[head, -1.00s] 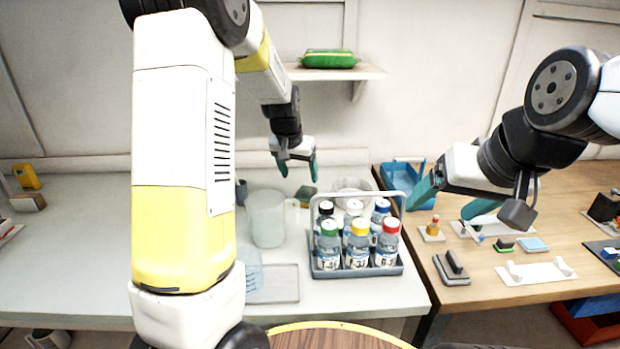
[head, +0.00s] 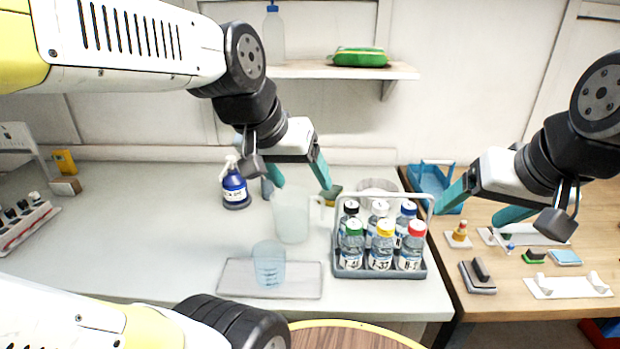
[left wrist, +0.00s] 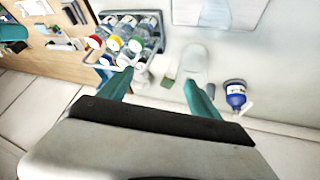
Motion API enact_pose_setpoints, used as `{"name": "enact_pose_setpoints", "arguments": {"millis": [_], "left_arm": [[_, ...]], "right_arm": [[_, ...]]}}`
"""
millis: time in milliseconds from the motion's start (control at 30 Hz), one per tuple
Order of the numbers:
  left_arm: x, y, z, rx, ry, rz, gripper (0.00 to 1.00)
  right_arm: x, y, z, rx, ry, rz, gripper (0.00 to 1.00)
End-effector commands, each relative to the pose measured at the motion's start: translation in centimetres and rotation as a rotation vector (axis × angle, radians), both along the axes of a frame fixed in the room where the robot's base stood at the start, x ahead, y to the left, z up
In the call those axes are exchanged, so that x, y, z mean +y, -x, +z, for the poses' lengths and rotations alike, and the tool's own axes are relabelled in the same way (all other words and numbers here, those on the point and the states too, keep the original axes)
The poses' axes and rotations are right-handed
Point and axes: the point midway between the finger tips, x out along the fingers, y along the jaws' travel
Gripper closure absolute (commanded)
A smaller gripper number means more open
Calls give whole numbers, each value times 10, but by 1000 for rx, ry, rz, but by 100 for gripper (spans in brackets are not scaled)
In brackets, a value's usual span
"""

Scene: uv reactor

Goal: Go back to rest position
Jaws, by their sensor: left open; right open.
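My left gripper (head: 303,178) is open and empty in the head view, its teal fingers spread above the back of the white counter, over the clear pitcher (head: 291,214). In the left wrist view its two fingers (left wrist: 158,92) are apart with nothing between them. My right gripper (head: 481,204) is open and empty at the right, over the wooden table's left part near the blue bin. The bottle rack (head: 380,270) with several colour-capped bottles stands on the counter between and below the grippers. It also shows in the left wrist view (left wrist: 158,42).
A beaker (head: 269,265) stands on a flat tray (head: 306,284). A blue bottle (head: 234,188) stands behind left. A shelf (head: 300,70) holds a green packet (head: 360,57). The wooden table (head: 475,232) holds small parts and a blue bin (head: 430,183). The counter's left middle is clear.

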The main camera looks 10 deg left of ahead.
Motion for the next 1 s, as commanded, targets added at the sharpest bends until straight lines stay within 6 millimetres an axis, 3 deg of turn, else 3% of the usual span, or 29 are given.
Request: {"name": "enact_pose_setpoints", "arguments": {"millis": [100,200,1000], "left_arm": [[-1,19,-2,-12,-1,8,27],[-1,25,-4,-14,-1,11,27],[-1,26,-4,-13,0,11,27]], "right_arm": [[0,0,0,0,0,0,21],[0,0,0,0,0,0,21],[0,0,0,0,0,0,21]]}}
